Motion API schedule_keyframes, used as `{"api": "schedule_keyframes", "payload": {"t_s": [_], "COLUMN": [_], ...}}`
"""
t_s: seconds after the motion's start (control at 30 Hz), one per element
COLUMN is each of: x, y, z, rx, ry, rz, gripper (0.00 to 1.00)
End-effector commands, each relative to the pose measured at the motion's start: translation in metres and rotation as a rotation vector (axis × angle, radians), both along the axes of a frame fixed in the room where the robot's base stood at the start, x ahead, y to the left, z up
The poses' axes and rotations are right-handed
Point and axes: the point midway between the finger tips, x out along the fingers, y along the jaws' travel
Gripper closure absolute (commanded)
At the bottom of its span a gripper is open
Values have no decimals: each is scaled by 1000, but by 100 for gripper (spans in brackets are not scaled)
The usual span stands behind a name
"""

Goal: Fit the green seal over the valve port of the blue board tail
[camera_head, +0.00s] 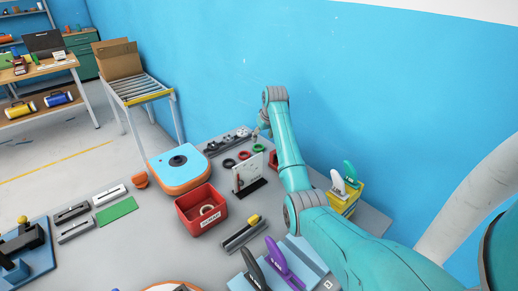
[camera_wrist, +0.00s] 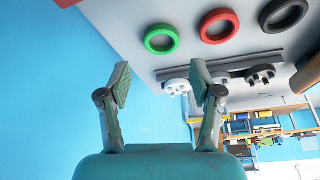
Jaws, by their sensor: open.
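The green seal (camera_head: 259,151) is a ring lying flat on the grey table at the end of a row of rings, near the blue wall. It also shows in the wrist view (camera_wrist: 161,51), beyond my fingertips. My gripper (camera_wrist: 160,85) is open and empty, its two fingers spread apart and not touching the ring. In the head view my gripper (camera_head: 258,133) is small, just behind the green seal. The blue board tail (camera_head: 163,174) with an orange rim lies to the left on the table. Its black round valve port (camera_head: 177,160) faces up and is uncovered.
A red ring (camera_head: 244,155) and a black ring (camera_head: 229,163) lie beside the green one. White valve parts (camera_wrist: 176,87) sit on a dark rack near them. A red bin (camera_head: 200,222) is closer.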

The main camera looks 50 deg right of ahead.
Motion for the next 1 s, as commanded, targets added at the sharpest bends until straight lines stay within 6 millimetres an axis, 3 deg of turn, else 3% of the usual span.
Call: {"api": "schedule_keyframes", "payload": {"t_s": [0.33, 0.63, 0.97, 1.0], "x": [10, 23, 25, 25], "y": [-5, -11, -12, -12], "z": [-26, -61, -66, -66], "rx": [-1, -1, -3, -3], "ry": [-1, -1, -2, -2], "rz": [2, 2, 1, 1], "gripper": [35, 35, 35, 45]}}
